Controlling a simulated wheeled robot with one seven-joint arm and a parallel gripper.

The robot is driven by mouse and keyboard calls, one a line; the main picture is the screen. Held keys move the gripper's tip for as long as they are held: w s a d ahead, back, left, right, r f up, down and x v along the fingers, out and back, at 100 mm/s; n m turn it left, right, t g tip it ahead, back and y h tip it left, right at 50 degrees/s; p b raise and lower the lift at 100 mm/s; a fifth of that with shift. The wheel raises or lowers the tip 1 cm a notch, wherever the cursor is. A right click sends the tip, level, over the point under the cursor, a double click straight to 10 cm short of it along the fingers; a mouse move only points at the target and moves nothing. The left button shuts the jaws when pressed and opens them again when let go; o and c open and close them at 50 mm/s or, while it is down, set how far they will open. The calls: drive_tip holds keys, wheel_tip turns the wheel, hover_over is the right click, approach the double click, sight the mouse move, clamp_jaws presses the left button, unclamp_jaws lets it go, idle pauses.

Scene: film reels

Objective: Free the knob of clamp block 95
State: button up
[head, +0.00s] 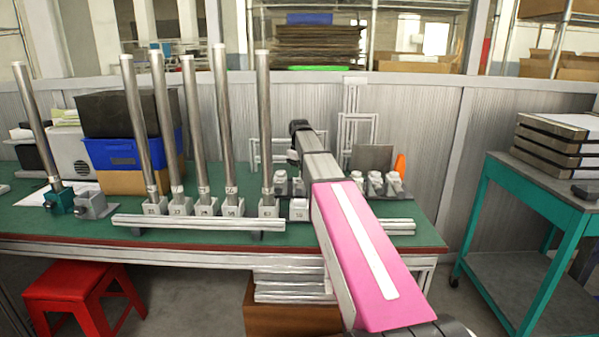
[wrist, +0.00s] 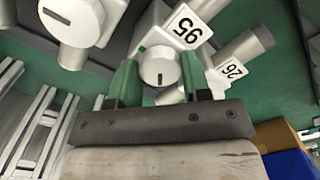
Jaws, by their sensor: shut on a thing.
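Clamp block 95 (wrist: 180,34) is in the wrist view, its white label rotated in the picture. Its round pale knob (wrist: 160,68), with a dark slot, faces the camera. My gripper (wrist: 159,77) has one green finger on each side of this knob and is shut on it. A small green mark shows at the knob's upper left edge. In the head view my arm reaches over the bench and hides much of the area around the grip; I cannot make out block 95 there.
Block 26 (wrist: 231,70) sits close beside block 95, and another large knob (wrist: 72,18) is at upper left. Tall metal rods (head: 222,120) stand in a row of blocks along a rail (head: 190,224) on the green bench (head: 98,223). More clamp blocks (head: 375,182) stand right of my arm.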

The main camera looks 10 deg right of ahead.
drive_tip(key=n, duration=0.5)
drive_tip(key=shift+w+n, duration=0.15)
drive_tip(key=shift+n, duration=2.45)
drive_tip(key=o, duration=0.9)
drive_tip(key=shift+r, duration=0.1)
wheel_tip(320, 180, up, 11)
drive_tip(key=shift+f, duration=0.2)
drive_tip(key=shift+f, duration=0.1)
